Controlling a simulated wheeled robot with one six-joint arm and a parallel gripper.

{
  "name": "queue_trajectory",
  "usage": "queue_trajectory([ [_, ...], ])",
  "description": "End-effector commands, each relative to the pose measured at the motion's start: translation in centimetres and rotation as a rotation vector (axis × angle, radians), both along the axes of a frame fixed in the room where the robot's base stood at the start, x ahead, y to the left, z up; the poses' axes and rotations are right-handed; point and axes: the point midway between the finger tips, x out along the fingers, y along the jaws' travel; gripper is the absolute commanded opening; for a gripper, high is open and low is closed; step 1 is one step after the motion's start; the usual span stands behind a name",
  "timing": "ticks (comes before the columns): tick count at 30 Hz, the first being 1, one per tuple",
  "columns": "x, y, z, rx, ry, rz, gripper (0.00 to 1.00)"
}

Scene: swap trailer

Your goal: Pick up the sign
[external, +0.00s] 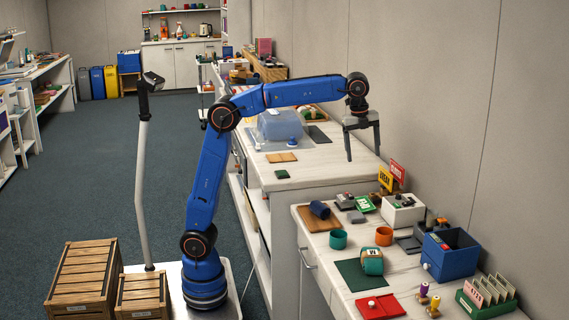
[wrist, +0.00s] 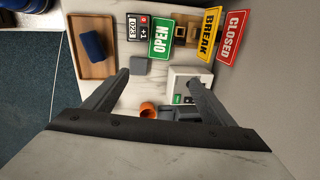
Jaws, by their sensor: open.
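Three signs show. A green OPEN sign (wrist: 161,38) lies or leans on the counter in the wrist view and also shows in the external view (external: 364,204). A yellow BREAK sign (wrist: 210,34) stands to its right, also in the external view (external: 385,179). A red CLOSED sign (wrist: 232,36) is furthest right, also in the external view (external: 397,171). My gripper (external: 363,157) is open and empty, pointing down, higher than the signs and to their left. In the wrist view its fingertips (wrist: 158,78) are below the OPEN sign in the picture.
Close to the signs are a white box (external: 403,211), a wooden tray (external: 308,221) with a dark blue roll (external: 320,209), and a grey block (external: 356,217). An orange cup (external: 384,236) and a blue bin (external: 450,255) stand nearer. The wall is close behind the signs.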

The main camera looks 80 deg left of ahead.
Motion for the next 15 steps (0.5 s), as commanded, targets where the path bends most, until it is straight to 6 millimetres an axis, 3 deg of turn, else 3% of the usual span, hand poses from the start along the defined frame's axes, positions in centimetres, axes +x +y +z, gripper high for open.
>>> queue_trajectory([
  [9,-0.1,0.1,-3.9,0.000,0.001,0.002,0.78],
  [15,0.0,0.1,-5.4,0.000,0.001,0.003,0.78],
])
